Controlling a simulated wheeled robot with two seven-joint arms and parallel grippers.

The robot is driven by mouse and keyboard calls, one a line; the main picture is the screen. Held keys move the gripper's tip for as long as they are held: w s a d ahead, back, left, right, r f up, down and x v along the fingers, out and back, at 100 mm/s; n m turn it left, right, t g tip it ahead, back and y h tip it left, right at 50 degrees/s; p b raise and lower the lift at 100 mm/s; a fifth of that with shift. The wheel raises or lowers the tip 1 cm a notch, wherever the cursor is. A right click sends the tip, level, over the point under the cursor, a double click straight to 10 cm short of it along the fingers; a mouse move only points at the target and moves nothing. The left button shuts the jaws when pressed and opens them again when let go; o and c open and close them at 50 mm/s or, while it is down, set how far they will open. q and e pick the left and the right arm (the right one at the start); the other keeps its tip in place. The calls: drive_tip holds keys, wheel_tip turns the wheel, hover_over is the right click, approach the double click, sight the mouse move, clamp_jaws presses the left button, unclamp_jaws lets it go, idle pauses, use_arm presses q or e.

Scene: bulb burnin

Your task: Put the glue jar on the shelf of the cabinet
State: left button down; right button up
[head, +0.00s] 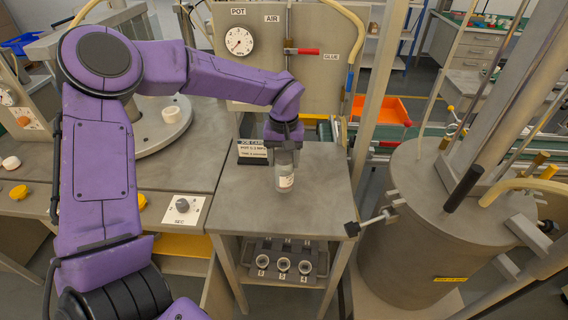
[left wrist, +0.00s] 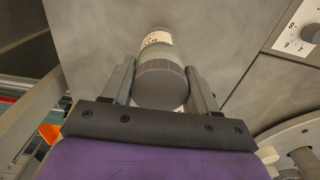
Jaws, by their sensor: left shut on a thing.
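The glue jar (head: 285,180) is a small clear-grey jar with a white label, upright at the grey top of the cabinet (head: 325,205). I cannot tell whether its base touches the top. My left gripper (head: 284,150) points down and is shut on the jar's upper part. In the left wrist view the jar's grey lid (left wrist: 161,84) sits between the two fingers of the gripper (left wrist: 162,88), with the label beyond it. The cabinet's lower shelf is below the top and holds a rack (head: 283,262) with round sockets. My right gripper is not in view.
A job card (head: 252,151) stands behind and left of the jar. A panel with a gauge (head: 239,41) rises at the back. A large grey tank (head: 425,235) with a side handle stands close on the right. A grey bench (head: 160,175) adjoins on the left. The cabinet top's front is clear.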

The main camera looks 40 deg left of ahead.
sight(283, 175)
use_arm(q)
drive_tip(key=shift+f, duration=1.35)
drive_tip(key=shift+f, duration=0.1)
drive_tip(key=shift+c, duration=1.5)
unclamp_jaws()
